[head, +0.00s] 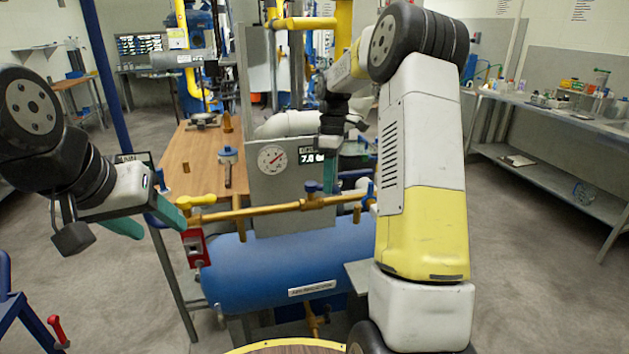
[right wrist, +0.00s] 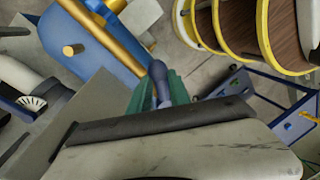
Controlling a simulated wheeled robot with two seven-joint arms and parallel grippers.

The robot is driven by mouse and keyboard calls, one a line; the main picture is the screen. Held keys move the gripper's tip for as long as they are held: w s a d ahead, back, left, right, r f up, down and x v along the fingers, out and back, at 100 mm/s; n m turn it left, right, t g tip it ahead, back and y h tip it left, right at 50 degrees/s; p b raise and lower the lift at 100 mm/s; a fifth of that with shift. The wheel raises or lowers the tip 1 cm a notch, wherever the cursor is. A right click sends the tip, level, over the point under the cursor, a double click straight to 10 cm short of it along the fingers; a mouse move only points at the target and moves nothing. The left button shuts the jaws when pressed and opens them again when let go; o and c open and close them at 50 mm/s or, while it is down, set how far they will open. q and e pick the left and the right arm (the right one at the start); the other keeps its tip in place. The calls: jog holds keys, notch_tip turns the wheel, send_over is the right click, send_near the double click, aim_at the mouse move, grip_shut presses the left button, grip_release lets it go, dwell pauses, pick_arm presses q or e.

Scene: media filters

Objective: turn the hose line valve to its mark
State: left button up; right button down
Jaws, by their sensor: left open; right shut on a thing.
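My right gripper (right wrist: 165,95) is shut on a blue valve handle (right wrist: 158,75), whose rounded end shows between the green fingers in the right wrist view. In the head view my right gripper (head: 332,172) is behind the brass pipe, partly hidden by my forearm. A pale dial with scale lines (right wrist: 32,103) shows at the left of the right wrist view. I cannot tell which mark the handle is at. My left gripper (head: 150,220) is open and empty, beside the yellow valve handle (head: 197,200) at the pipe's left end.
A grey panel carries a round gauge (head: 271,159). A wooden bench (head: 205,150) stands behind left, a cluttered side bench (head: 560,110) at right. Open floor lies at right.

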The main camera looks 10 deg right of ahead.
jog(key=w+n, duration=0.1)
jog(key=n, duration=0.1)
jog(key=w+n+h, duration=0.1)
jog(key=n, duration=0.2)
jog(key=shift+w+d, duration=0.15)
jog(key=shift+w, duration=0.05)
jog(key=shift+n, duration=0.3)
jog(key=c, duration=1.2)
grip_release()
jog(key=shift+c, duration=0.2)
jog(key=shift+r, duration=0.1)
notch_tip(320, 180, up, 8)
jog(key=w, duration=0.1)
jog(key=shift+w+f, duration=0.25)
jog(key=shift+w, duration=0.05)
